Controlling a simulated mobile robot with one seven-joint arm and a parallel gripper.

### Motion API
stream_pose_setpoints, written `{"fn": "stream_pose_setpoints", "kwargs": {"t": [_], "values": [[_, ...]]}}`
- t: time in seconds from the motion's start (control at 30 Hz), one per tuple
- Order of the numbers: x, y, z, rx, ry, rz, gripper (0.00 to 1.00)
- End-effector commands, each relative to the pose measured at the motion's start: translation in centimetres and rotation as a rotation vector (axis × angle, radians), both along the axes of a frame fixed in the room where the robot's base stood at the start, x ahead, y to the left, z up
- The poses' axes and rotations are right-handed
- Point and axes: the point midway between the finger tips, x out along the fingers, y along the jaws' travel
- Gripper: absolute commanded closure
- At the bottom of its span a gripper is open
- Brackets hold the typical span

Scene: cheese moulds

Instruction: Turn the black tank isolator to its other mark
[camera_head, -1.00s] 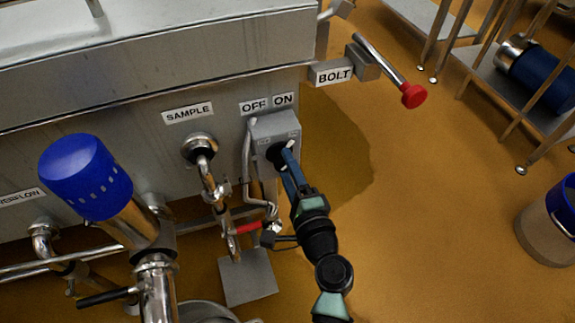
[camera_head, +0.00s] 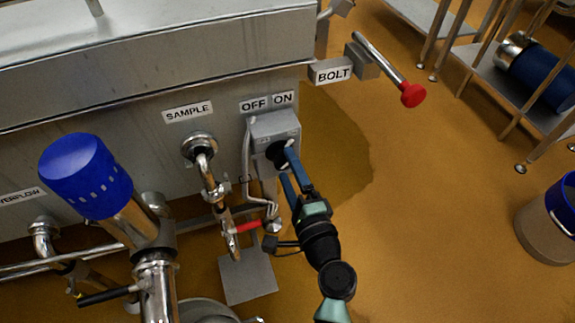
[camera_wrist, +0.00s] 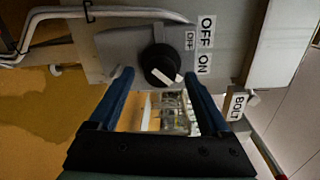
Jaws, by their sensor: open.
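The black tank isolator is a round knob (camera_wrist: 160,62) with a white pointer bar, on a grey switch box (camera_head: 275,126) on the tank's side. In the wrist view the bar lies on the knob's lower side, towards the ON label (camera_wrist: 203,62) rather than the OFF label (camera_wrist: 206,30). My gripper (camera_wrist: 157,76) is open, with its two blue fingers spread on either side of the knob and clear of it in the picture. In the head view my gripper (camera_head: 286,160) is at the knob and its fingers partly hide it.
A sample tap (camera_head: 207,180) with a red handle (camera_head: 248,226) stands left of the box. Grey cable runs down beside the box. The red-ended bolt lever (camera_head: 412,95) sticks out at upper right. A blue-capped pipe (camera_head: 85,177) is at left.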

Motion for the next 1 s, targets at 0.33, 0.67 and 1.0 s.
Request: {"fn": "stream_pose_setpoints", "kwargs": {"t": [0.33,0.67,1.0], "values": [[-7.0,-2.4,0.4,0.002,0.005,-0.005,0.19],[-11.0,-3.6,0.5,0.001,0.003,-0.001,0.19],[-11.2,-3.6,0.5,0.002,0.001,-0.001,0.19]]}}
